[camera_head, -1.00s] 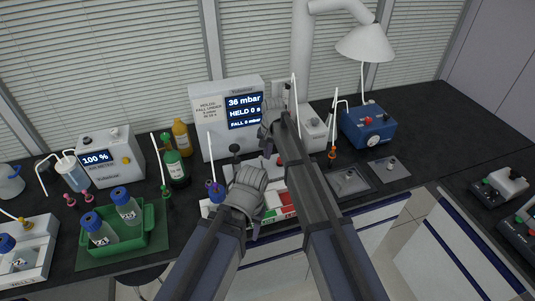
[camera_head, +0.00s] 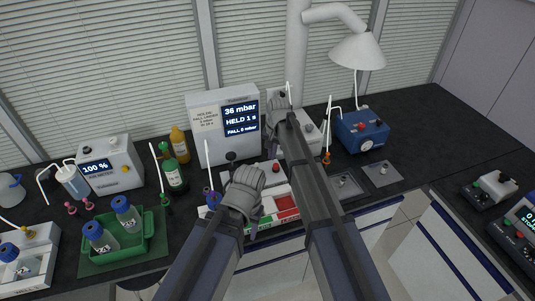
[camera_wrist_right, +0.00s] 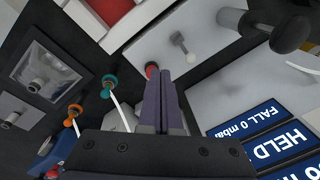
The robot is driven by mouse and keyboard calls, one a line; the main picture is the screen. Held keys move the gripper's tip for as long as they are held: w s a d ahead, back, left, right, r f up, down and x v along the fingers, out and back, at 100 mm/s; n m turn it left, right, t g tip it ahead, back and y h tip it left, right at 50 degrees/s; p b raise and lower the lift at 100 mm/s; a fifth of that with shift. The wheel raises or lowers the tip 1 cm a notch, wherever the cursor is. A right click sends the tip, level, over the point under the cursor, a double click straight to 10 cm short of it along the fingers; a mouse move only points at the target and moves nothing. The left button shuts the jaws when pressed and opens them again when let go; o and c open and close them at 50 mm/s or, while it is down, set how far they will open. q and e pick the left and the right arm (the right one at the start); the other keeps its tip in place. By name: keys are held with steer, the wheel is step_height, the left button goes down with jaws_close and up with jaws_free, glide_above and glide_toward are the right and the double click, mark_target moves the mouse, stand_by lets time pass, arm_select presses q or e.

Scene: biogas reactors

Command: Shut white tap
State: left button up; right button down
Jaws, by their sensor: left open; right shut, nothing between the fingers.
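A small white-tipped tap (camera_wrist_right: 188,57) on a metal stem stands on a pale panel in the right wrist view. It looks like the white tap; which way it is set is unclear. My right gripper (camera_wrist_right: 163,85) is shut and empty, its fingertips beside a red-tipped part (camera_wrist_right: 152,70) and a little apart from the white tip in the picture. In the head view my right gripper (camera_head: 276,104) is by the display box, and my arm hides the surface below it. My left gripper (camera_head: 242,192) is open and lower, over the red, white and green panel.
The display box (camera_head: 227,130) reads 36 mbar, HELD 1 s, FALL 0 mbar. A black knob (camera_wrist_right: 285,30) stands near the white tip. Orange (camera_wrist_right: 74,110) and teal (camera_wrist_right: 109,81) taps are on the other side. A green crate (camera_head: 150,250) with bottles is at left.

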arm_select(q)
step_height(320, 180, up, 8)
steer(key=p, duration=0.7)
steer(key=shift+r, duration=0.15)
arm_select(e)
steer(key=w+r, duration=0.3)
steer(key=r, duration=0.5)
steer(key=shift+w+a+r, duration=0.15)
steer(key=shift+a+r, duration=0.05)
steer(key=shift+a, duration=0.25)
arm_select(q)
step_height(320, 180, down, 13)
steer(key=b, duration=1.2)
steer(key=shift+r, duration=0.15)
arm_select(e)
steer(key=s+d+f+n, duration=0.1)
steer(key=s+f, duration=0.3)
steer(key=s, duration=0.7)
steer(key=s+d+f+n+g+h, duration=0.1)
steer(key=s+f+n, duration=0.3)
steer(key=s, duration=0.8)
steer(key=s+d+f+n+h, duration=0.1)
steer(key=s+d+f+n, duration=0.1)
steer(key=s, duration=1)
step_height(320, 180, down, 3)
steer(key=shift+d+r+n, duration=0.1)
steer(key=shift+d+n, duration=0.05)
steer(key=shift+n, duration=0.55)
